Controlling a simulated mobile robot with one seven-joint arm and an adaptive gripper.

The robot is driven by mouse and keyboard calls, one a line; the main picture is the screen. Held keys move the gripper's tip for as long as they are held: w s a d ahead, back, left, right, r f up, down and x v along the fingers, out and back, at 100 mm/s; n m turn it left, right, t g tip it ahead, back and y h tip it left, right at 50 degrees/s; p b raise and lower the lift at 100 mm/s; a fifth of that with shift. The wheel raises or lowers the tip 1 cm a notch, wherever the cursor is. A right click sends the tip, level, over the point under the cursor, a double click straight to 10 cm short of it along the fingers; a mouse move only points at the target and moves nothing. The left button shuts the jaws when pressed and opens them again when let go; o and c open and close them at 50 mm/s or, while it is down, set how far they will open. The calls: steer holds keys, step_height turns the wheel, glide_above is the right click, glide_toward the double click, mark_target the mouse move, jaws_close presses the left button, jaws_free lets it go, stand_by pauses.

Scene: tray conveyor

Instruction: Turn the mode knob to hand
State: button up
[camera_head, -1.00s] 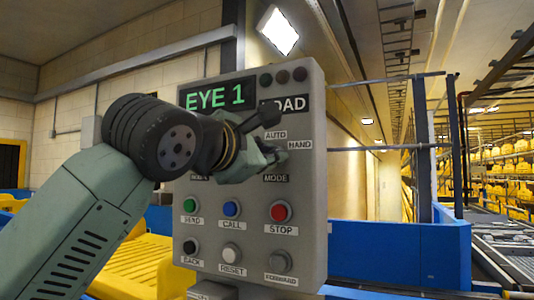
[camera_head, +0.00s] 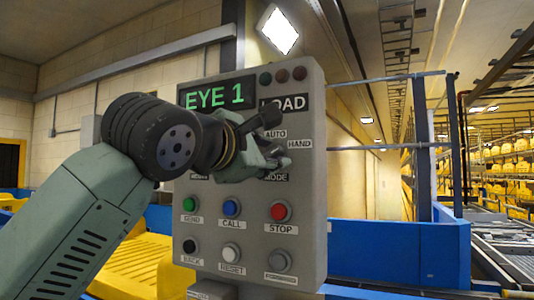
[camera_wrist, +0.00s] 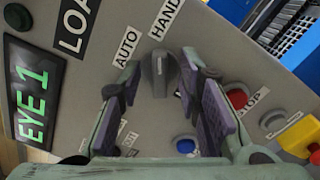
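The grey mode knob (camera_wrist: 159,72) shows in the wrist view on the grey control panel (camera_head: 256,205). Its raised ridge with a pale mark points up in that picture, roughly at the HAND label (camera_wrist: 166,18). The AUTO label (camera_wrist: 125,49) lies to its upper left. My gripper (camera_wrist: 160,76) is open, with one purple-padded finger on each side of the knob. A gap shows on both sides, but I cannot tell how deep the fingertips reach. In the head view my gripper (camera_head: 277,140) hides the knob and partly covers the MODE label (camera_head: 277,177).
Below the knob are a red STOP button (camera_head: 280,211), a blue CALL button (camera_head: 231,208) and a green button (camera_head: 189,204). The EYE 1 display (camera_head: 217,95) is above. Blue barriers (camera_head: 400,250) stand to the right.

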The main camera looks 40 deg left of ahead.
steer(key=v, duration=0.7)
steer(key=shift+s, duration=0.25)
steer(key=shift+d, duration=0.1)
stand_by(0.4)
